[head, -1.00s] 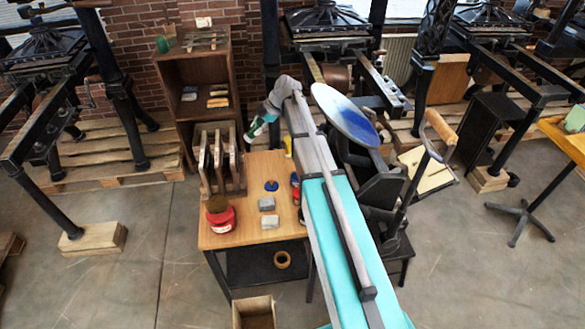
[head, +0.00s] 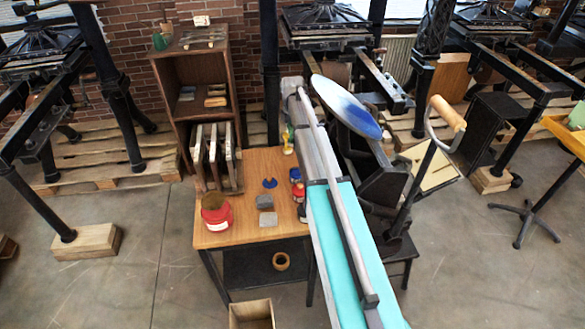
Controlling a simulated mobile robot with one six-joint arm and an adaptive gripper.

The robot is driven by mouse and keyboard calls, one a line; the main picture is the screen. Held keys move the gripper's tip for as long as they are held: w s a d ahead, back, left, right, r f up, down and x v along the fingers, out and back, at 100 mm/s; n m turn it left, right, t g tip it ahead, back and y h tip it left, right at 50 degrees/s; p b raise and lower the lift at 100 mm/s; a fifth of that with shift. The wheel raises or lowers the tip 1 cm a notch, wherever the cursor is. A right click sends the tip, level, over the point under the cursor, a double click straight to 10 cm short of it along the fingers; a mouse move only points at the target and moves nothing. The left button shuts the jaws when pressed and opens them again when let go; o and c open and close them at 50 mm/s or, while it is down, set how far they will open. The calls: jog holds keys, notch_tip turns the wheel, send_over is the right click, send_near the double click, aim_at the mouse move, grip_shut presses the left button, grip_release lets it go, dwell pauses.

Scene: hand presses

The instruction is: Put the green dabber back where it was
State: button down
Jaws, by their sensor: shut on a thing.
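My arm reaches from the lower right across the right edge of the wooden table (head: 215,180). Its grey link covers what lies behind it. A small green part (head: 290,129) shows at the left edge of that link, above a yellow thing (head: 287,149); it looks like a bit of the green dabber, mostly hidden. My gripper is hidden behind the arm, so its fingers and its hold do not show. On the table stand a blue dabber-like thing (head: 269,183) and a red tin (head: 216,213).
A rack of upright boards (head: 213,160) and a brown shelf (head: 188,80) stand behind. A press with a blue-white disc (head: 345,105) is close on the right. An open box (head: 252,312) is in front.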

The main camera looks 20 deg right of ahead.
jog(key=shift+d, duration=0.15)
jog(key=shift+f, duration=0.1)
notch_tip(320, 180, down, 6)
jog(key=b, duration=0.6)
jog(key=shift+f, duration=0.1)
dwell(0.5)
jog(key=shift+f+b, duration=1.9)
jog(key=shift+b, duration=0.1)
jog(key=shift+f, duration=0.1)
jog(key=shift+c, duration=1.5)
grip_release()
jog(key=shift+r, duration=0.25)
